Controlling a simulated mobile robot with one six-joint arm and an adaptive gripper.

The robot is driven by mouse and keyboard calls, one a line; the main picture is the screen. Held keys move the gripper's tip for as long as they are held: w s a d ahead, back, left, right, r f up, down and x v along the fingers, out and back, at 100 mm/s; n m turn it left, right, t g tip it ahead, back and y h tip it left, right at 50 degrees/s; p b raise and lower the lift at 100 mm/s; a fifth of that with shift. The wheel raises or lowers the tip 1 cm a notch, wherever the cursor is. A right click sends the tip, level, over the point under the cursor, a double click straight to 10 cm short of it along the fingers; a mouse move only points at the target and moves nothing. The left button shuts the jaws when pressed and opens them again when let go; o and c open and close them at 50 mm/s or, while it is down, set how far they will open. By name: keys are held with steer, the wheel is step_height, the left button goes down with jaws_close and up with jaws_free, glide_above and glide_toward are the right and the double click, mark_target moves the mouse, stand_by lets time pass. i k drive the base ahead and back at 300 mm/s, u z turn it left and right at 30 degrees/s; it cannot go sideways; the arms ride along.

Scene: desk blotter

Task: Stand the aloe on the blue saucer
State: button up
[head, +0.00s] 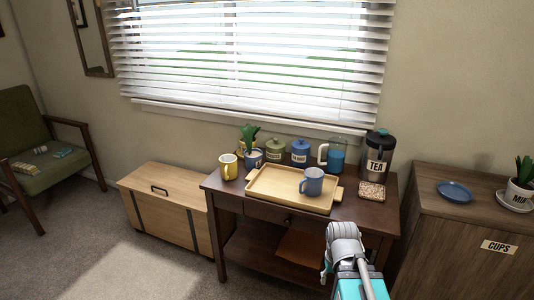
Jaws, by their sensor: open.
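The blue saucer (455,191) lies flat and empty on top of the brown cabinet at the right. A spiky green plant that looks like an aloe (522,181) stands upright in a white labelled pot on a pale saucer (514,202), right of the blue saucer and partly cut by the frame edge. Another green-leaved plant (249,136) stands at the back left of the dark table, its pot mostly hidden behind a blue-and-white cup. I cannot tell for sure which is the aloe. My arm shows at the bottom centre; I cannot make out my gripper's fingers.
The dark table (213,187) holds a wooden tray (264,194) with a blue mug (312,182), a yellow mug (228,167), canisters, a pitcher and a TEA jar (377,158). The cabinet top (428,174) is clear around the blue saucer. A wooden chest (165,205) stands left.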

mark_target(454, 192)
steer(key=u, duration=0.3)
steer(key=i, duration=1.05)
steer(key=u, duration=0.8)
